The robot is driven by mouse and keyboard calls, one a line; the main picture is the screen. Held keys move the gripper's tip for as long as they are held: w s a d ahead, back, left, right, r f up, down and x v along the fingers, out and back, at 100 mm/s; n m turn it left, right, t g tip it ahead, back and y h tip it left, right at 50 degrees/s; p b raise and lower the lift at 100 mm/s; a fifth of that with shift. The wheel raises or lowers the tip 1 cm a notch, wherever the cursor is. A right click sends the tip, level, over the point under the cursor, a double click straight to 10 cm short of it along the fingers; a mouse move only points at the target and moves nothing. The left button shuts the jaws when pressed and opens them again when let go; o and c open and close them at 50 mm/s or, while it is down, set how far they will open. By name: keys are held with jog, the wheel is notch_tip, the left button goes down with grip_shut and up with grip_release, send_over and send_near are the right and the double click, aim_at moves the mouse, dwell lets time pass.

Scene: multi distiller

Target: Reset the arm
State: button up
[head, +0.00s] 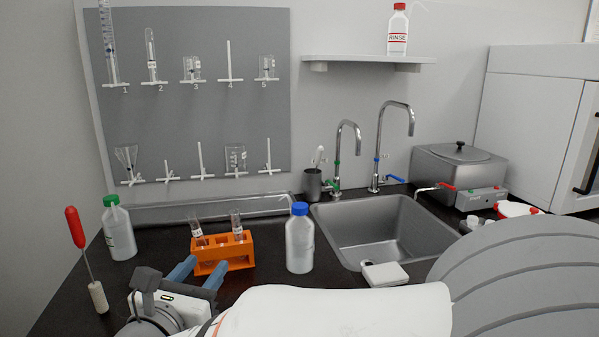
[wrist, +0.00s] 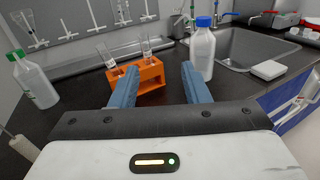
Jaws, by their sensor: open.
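My gripper (head: 198,272) is at the lower left of the head view, above the near part of the dark counter. Its two blue fingers are apart with nothing between them; they also show in the wrist view (wrist: 158,82). My white arm stretches along the bottom of the head view. The orange rack (head: 225,252) stands just beyond the fingertips and holds two glass tubes (head: 236,224). In the wrist view the rack (wrist: 150,74) lies beyond the left finger. Whether a finger touches it I cannot tell.
A blue-capped bottle (head: 299,243) stands right of the rack, near the sink (head: 375,235). A green-capped bottle (head: 119,232) and a red-handled tool (head: 85,255) stand at left. A white box (head: 385,274) lies by the sink's front. A pegboard (head: 195,95) with glassware hangs behind.

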jog(key=w+d+f+m+g+h+p, duration=0.2)
jog(key=d+m+g+h+p, duration=0.3)
jog(key=d+m+g, duration=1.15)
jog(key=s+d+r+m+t+y+p, duration=0.1)
jog(key=s+d+r+m+y+p, duration=0.1)
jog(key=s+d+m+y+p, duration=0.6)
jog(key=s+d+m+p, duration=0.1)
jog(key=s+d+m, duration=0.1)
jog(key=d+m, duration=0.4)
jog(key=shift+d+r+m+t+p, duration=0.25)
jog(key=shift+m+t+p, duration=0.15)
jog(key=shift+m, duration=1.05)
